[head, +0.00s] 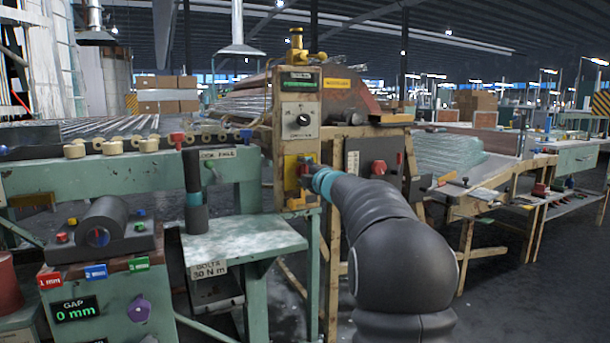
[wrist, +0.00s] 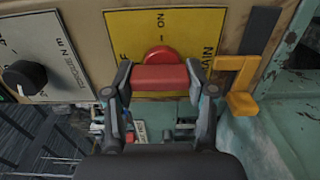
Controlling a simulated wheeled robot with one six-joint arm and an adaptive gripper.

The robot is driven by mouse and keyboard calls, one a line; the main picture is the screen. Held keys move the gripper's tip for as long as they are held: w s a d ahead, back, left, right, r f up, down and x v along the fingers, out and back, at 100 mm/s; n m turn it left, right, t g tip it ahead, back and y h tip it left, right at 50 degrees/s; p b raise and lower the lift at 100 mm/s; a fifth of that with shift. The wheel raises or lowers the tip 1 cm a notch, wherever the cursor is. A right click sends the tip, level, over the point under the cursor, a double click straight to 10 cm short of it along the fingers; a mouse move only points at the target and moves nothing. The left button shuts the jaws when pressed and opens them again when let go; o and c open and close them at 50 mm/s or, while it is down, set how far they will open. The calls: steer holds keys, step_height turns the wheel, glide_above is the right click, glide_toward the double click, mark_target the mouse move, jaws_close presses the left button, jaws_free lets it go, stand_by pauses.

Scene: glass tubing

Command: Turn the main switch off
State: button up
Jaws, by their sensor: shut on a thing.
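The main switch is a red knob with a red bar handle (wrist: 160,77) on a yellow plate (wrist: 205,32) in the wrist view. The plate has an ON mark, upside down in this picture, and part of the word MAIN. My gripper (wrist: 161,84) is shut on the red handle, one finger at each end of the bar. The bar lies across the picture, below the ON mark. In the head view the yellow plate (head: 291,167) is on the lower part of the upright control panel (head: 302,82). My arm hides most of the switch there.
An orange bracket (wrist: 239,92) sits close to the right finger in the wrist view. A black knob (wrist: 24,77) is on a grey plate at left. In the head view a green bench (head: 243,240) stands left of my arm, and a grey box with a red knob (head: 378,167) is at right.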

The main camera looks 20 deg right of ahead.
stand_by(0.4)
steer(key=o, duration=1.2)
steer(key=shift+c, duration=0.2)
steer(key=s, duration=1.2)
steer(key=shift+d, duration=0.2)
